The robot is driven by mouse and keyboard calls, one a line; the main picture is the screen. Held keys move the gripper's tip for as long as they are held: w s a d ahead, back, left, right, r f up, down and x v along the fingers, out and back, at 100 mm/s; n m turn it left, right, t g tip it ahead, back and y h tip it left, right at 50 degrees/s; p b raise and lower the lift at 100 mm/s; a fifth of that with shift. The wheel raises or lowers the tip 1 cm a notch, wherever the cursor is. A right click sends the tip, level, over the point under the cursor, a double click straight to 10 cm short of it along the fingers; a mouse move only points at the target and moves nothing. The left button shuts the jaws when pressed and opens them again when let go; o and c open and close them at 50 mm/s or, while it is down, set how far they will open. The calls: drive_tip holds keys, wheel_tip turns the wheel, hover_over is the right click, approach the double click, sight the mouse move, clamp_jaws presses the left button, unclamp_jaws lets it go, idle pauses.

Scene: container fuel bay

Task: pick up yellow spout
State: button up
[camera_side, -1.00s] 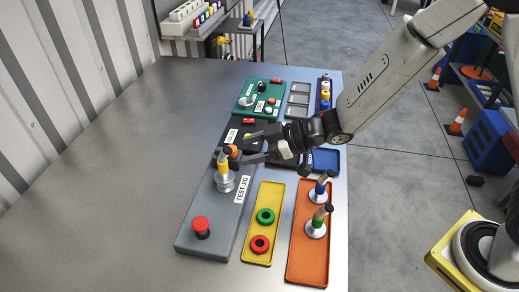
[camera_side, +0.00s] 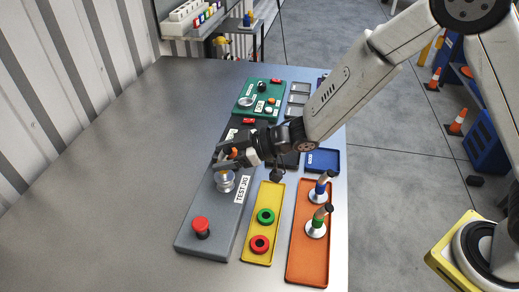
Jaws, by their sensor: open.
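The grey test jig (camera_side: 213,215) lies on the metal table. A silver round fitting (camera_side: 224,181) stands on it near its far end. The yellow spout is not clearly visible now; my gripper covers the spot above the fitting where it stood. My gripper (camera_side: 219,161) is open, reaching in from the right, with its fingers just above and around that spot. I cannot tell whether the fingers touch the spout.
A red button (camera_side: 201,226) sits at the jig's near end. A yellow tray (camera_side: 262,227) holds a green and a red ring. An orange tray (camera_side: 306,265) holds blue and green spouts. A green board (camera_side: 259,99) lies behind. The table's left side is clear.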

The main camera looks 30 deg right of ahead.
drive_tip(key=shift+w+a+f, duration=0.1)
drive_tip(key=shift+w+a, duration=0.05)
drive_tip(key=shift+a, duration=0.05)
idle(0.4)
clamp_jaws()
